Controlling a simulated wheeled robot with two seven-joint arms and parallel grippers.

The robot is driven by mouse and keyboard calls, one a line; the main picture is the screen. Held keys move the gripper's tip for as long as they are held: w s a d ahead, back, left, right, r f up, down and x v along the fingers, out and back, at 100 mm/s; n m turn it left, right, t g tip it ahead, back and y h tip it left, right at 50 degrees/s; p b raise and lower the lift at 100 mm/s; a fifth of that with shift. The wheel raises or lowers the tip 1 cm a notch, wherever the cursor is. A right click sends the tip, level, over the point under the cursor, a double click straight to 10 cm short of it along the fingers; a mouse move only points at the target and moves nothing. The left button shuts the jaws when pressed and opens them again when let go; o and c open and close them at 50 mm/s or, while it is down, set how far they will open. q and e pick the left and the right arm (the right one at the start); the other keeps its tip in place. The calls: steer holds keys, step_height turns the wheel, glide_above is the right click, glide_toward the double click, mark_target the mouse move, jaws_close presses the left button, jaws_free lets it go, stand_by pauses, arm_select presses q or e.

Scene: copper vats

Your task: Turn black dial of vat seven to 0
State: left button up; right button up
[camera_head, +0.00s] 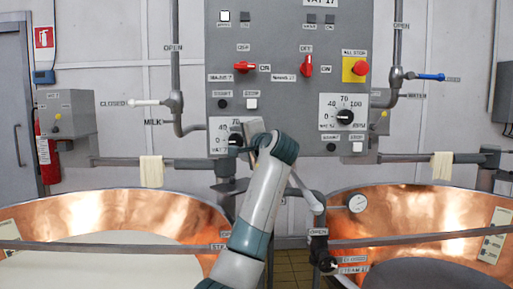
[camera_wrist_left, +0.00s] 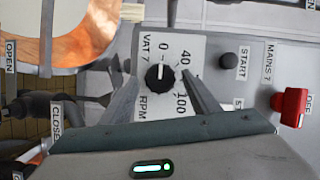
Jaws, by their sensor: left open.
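The black dial of vat seven (camera_wrist_left: 160,77) sits on a white plate marked VAT 7 and RPM in the left wrist view. Its white mark points up in that view, toward the 0. In the head view, the dial (camera_head: 235,140) is at the lower left of the grey control panel, partly covered by my left gripper (camera_head: 243,143). My left gripper (camera_wrist_left: 162,76) is open, with one finger on each side of the dial and gaps visible between. I cannot tell how far the fingertips are from the plate. My right gripper is out of view.
The panel (camera_head: 280,100) also carries a similar black dial (camera_head: 345,117), red switches (camera_head: 245,67) and a red stop button (camera_head: 361,68). Near my gripper are a black start button (camera_wrist_left: 227,60) and a red mains switch (camera_wrist_left: 291,106). Copper vats (camera_head: 120,212) stand below on both sides.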

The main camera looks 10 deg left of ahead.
mark_target(238, 142)
arm_select(q)
steer(key=b+v, duration=0.1)
steer(key=v, duration=0.3)
steer(key=shift+d+f, duration=0.1)
steer(key=shift+f, duration=0.1)
steer(key=b+v, duration=0.3)
steer(key=v, duration=0.9)
steer(key=shift+s, duration=0.15)
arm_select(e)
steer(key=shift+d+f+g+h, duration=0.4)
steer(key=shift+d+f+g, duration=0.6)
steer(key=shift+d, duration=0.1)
arm_select(q)
steer(key=shift+r, duration=0.1)
